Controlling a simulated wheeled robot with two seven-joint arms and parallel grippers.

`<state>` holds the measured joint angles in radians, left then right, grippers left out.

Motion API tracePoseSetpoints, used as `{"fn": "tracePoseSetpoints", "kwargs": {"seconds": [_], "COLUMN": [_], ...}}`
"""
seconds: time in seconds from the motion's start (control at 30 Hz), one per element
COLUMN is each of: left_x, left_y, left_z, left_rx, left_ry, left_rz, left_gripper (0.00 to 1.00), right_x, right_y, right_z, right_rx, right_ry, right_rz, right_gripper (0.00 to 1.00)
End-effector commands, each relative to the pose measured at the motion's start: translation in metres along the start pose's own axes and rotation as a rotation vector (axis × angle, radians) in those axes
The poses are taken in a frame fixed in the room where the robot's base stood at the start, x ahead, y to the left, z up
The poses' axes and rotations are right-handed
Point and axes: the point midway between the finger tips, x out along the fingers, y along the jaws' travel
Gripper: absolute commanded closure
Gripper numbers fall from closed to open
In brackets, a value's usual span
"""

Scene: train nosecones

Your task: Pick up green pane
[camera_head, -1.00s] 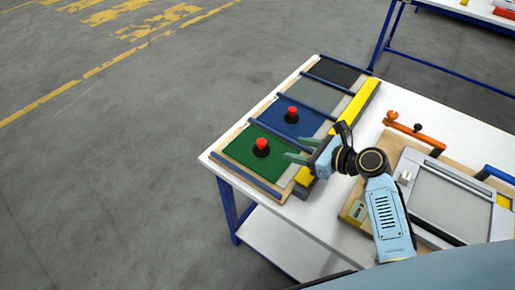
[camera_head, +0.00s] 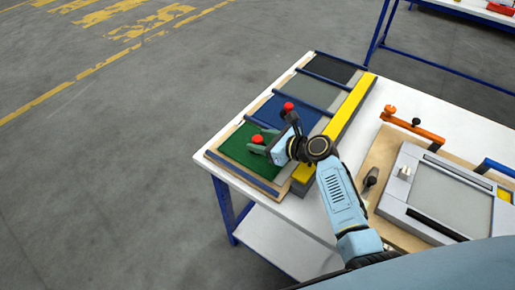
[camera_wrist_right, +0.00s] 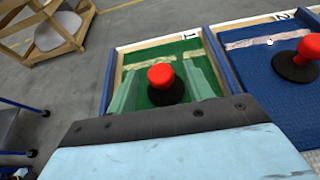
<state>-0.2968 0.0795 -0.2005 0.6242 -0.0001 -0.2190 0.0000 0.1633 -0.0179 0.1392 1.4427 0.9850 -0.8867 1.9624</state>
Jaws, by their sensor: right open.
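The green pane (camera_head: 236,152) lies in the nearest slot of the wooden rack on the white table; it also shows in the right wrist view (camera_wrist_right: 178,54). A red knob on a black base (camera_head: 257,140) stands on it, and the knob shows between my fingers in the right wrist view (camera_wrist_right: 160,77). My right gripper (camera_head: 261,146) is open over the green pane, one finger on each side of the knob (camera_wrist_right: 163,88). I cannot tell whether the fingers touch it. My left gripper is not in view.
A blue pane (camera_head: 270,112) with its own red knob (camera_head: 288,107) lies in the neighbouring slot. Grey (camera_head: 307,90) and dark (camera_head: 330,68) panes lie beyond. A yellow bar (camera_head: 352,100) runs along the rack. A grey framed fixture (camera_head: 448,196) with an orange handle (camera_head: 415,129) stands at right.

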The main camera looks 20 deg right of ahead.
Motion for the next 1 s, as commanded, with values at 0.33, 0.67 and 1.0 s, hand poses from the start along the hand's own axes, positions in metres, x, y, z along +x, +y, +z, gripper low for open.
{"fn": "tracePoseSetpoints", "kwargs": {"seconds": [0.33,0.67,1.0], "left_x": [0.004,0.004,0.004], "left_y": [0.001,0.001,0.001], "left_z": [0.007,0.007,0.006], "left_rx": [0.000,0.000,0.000], "left_ry": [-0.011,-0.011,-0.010], "left_rz": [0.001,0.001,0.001], "left_gripper": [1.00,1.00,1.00], "right_x": [0.019,0.018,0.018], "right_y": [-0.001,-0.001,-0.001], "right_z": [-0.001,-0.001,0.002], "right_rx": [-0.001,-0.001,-0.002], "right_ry": [0.002,0.001,-0.004], "right_rz": [-0.002,-0.001,-0.003], "right_gripper": [0.49,0.83,1.00]}}
